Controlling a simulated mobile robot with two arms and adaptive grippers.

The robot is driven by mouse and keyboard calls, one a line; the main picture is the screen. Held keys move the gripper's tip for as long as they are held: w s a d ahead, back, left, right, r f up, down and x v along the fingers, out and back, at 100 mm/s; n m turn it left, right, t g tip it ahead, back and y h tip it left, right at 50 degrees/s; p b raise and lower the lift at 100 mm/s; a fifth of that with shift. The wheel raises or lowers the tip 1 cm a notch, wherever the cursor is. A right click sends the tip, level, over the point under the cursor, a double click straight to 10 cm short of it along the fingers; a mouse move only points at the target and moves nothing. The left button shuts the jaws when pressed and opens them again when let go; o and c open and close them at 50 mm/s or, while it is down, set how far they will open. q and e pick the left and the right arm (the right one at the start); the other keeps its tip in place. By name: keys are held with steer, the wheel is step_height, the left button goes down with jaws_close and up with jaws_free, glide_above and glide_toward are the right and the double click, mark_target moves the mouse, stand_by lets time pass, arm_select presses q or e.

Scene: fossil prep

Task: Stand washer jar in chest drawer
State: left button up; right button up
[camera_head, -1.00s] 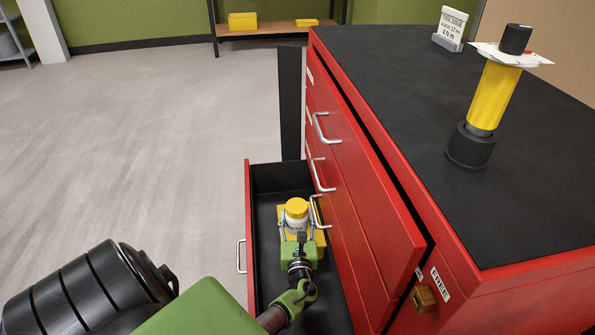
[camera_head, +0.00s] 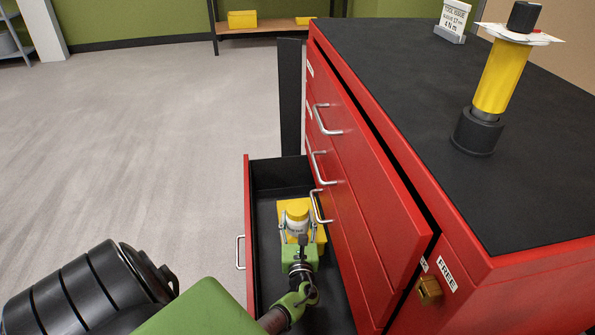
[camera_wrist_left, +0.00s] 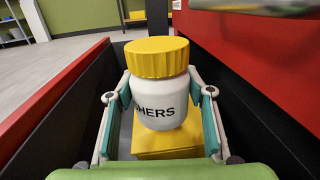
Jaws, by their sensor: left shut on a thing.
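The washer jar (camera_head: 297,217) is white with a yellow lid. It is upright inside the open bottom drawer (camera_head: 247,215) of the red chest. My left gripper (camera_head: 298,228) is shut on it. In the left wrist view the jar (camera_wrist_left: 158,90) shows black letters "HERS" and stands between the two fingers of the left gripper (camera_wrist_left: 160,110). My right gripper is not in view.
The red chest (camera_head: 385,200) has more drawers with metal handles above, close to the right of my arm. On its black top stand a yellow cylinder tool (camera_head: 497,78) and a small sign (camera_head: 452,20). Open floor (camera_head: 130,130) lies left. A shelf stands behind.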

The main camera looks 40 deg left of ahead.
mark_target(298, 225)
arm_select(q)
steer(key=o, duration=1.2)
steer(key=shift+r+p, duration=0.45)
steer(key=shift+r, duration=0.05)
steer(key=shift+r+p, duration=0.45)
steer(key=v, duration=0.3)
steer(key=p+v, duration=0.1)
steer(key=v, duration=0.2)
steer(key=shift+s+d+f, duration=0.1)
steer(key=shift+f, duration=0.1)
steer(key=shift+s+d, duration=0.45)
